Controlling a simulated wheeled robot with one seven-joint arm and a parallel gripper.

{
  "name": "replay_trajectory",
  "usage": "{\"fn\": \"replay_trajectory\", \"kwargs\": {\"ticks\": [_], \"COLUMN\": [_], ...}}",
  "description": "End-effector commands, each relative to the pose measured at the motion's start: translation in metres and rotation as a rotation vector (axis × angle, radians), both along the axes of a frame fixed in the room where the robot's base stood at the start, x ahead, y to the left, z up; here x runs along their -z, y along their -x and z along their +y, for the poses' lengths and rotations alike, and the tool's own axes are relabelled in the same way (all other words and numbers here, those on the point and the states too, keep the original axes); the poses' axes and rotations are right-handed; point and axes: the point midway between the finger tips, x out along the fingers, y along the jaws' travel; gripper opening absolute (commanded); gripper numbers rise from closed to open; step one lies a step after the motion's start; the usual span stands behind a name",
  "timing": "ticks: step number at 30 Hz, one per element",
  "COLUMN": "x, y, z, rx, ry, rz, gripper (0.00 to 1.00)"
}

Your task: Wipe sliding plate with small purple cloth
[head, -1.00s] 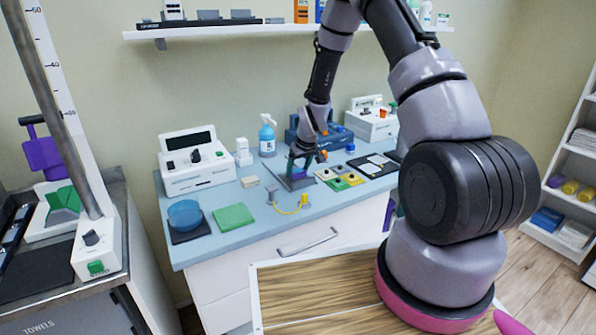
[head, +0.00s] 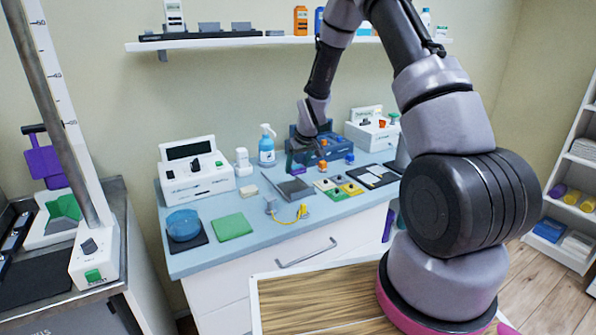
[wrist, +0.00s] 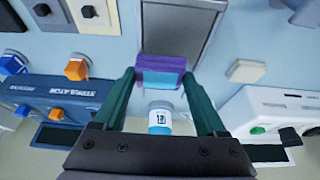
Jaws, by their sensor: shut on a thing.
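My gripper (wrist: 160,78) is shut on the small purple cloth (wrist: 160,62), a folded pad with a teal face, in the wrist view. The sliding plate (wrist: 180,28) is a flat grey panel in a pale frame, just above the cloth in that view. In the head view the plate (head: 294,188) lies on the blue bench top, and my gripper (head: 305,160) is at its far end. The cloth is mostly hidden there by the fingers. I cannot tell whether the cloth touches the plate.
A blue stimulator box (wrist: 75,100) with orange knobs stands close to my gripper. A spray bottle (head: 266,146) and a white device (head: 195,172) stand to the left. A yellow-ended cable (head: 300,212) and a green pad (head: 232,226) lie nearer the front edge.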

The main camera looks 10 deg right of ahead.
Motion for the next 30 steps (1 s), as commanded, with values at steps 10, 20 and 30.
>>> {"fn": "replay_trajectory", "kwargs": {"ticks": [10,20,30], "x": [-0.022,-0.035,-0.035], "y": [-0.003,-0.004,-0.004], "z": [0.001,0.002,0.001], "rx": [-0.001,0.001,0.001], "ry": [0.0,0.0,0.0], "rz": [-0.003,-0.001,-0.001], "gripper": [0.22,0.22,0.22]}}
